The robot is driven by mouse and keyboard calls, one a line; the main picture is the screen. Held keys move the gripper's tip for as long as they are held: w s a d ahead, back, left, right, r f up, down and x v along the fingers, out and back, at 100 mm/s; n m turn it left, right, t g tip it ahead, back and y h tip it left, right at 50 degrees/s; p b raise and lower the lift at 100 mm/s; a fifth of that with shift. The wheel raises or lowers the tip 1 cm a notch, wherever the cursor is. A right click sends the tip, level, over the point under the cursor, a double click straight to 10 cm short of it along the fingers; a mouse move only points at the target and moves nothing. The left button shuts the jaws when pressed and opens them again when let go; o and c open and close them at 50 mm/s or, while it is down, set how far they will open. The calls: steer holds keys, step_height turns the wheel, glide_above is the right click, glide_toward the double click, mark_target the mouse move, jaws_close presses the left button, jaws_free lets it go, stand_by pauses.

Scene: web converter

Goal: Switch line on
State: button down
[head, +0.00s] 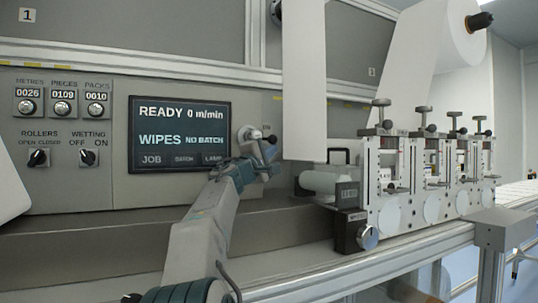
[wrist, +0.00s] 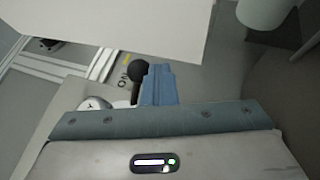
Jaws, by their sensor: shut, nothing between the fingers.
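The line lever (wrist: 138,70) has a black ball knob on a short arm and a round silver hub (wrist: 95,103); a yellow label with "ON" lies just past the knob in the wrist view. In the head view the lever's hub (head: 248,133) is on the panel right of the screen, partly behind my arm. My gripper (wrist: 159,80) is shut and empty, its fingertips just right of the knob in the wrist view. I cannot tell if they touch. In the head view my gripper (head: 267,148) is at the lever. The screen (head: 180,134) reads "READY 0 m/min" and "WIPES NO BATCH".
The rollers switch (head: 38,158) and wetting switch (head: 87,158) sit left of the screen, under several counters. A white web (head: 305,80) hangs close right of my gripper. A row of slitter units (head: 430,180) stands further right. The ledge below the panel is mostly clear.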

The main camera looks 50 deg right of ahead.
steer(key=b+v, duration=0.3)
steer(key=v, duration=1)
steer(key=shift+a+b, duration=0.4)
steer(key=shift+s+f, duration=0.1)
